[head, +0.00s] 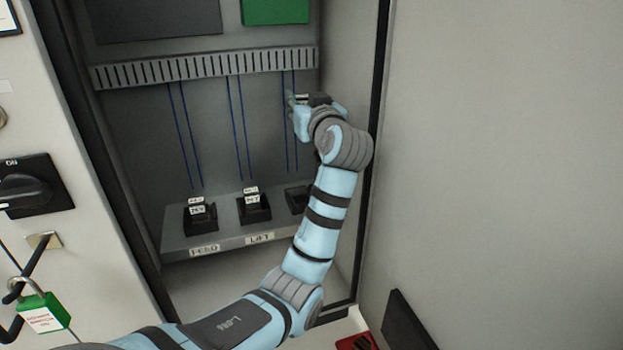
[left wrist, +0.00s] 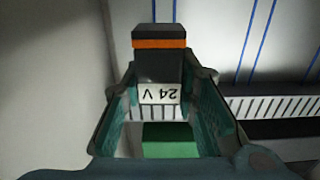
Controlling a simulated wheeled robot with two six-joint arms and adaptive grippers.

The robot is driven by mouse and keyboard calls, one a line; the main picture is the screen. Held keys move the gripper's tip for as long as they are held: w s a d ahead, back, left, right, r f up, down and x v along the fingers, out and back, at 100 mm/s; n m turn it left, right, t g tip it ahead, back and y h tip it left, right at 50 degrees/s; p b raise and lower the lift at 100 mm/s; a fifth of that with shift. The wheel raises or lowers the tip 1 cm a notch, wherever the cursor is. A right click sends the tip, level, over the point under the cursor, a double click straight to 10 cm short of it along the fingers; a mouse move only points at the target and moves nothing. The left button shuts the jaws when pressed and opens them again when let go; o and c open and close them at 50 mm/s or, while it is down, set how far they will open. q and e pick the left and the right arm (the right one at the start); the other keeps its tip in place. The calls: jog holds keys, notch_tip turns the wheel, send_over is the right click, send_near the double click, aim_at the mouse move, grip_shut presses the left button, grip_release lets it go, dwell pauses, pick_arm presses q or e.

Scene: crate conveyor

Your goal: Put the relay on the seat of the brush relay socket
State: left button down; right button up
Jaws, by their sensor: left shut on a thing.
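My left gripper (head: 297,108) is raised in front of the cabinet's back wall, above the right end of the socket shelf. In the left wrist view it is shut on the relay (left wrist: 159,66), a dark block with an orange band and a white "24 V" label that reads upside down. A dark socket (head: 296,200) at the right end of the shelf is partly hidden by my left arm. Its name label is hidden, so I cannot read whether it is the brush one. The gripper is well above this socket, apart from it. My right gripper is not in view.
The FEED socket (head: 200,219) and LIFT socket (head: 254,209) on the grey shelf (head: 225,240) each hold a labelled piece. Blue wires (head: 235,125) hang from a slotted duct (head: 205,68). The cabinet's right wall is close to my gripper. A green padlock (head: 43,312) hangs at left.

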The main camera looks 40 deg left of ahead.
pick_arm(q)
jog(key=f, duration=0.6)
jog(key=f+b, duration=0.1)
jog(key=f, duration=1.2)
jog(key=shift+s+f+b, duration=0.25)
jog(key=shift+s+b, duration=0.15)
jog(key=c, duration=1.3)
grip_release()
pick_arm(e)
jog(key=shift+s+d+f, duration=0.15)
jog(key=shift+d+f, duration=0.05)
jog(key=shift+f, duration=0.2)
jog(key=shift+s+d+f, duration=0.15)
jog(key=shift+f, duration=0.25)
pick_arm(q)
jog(key=shift+d, duration=0.1)
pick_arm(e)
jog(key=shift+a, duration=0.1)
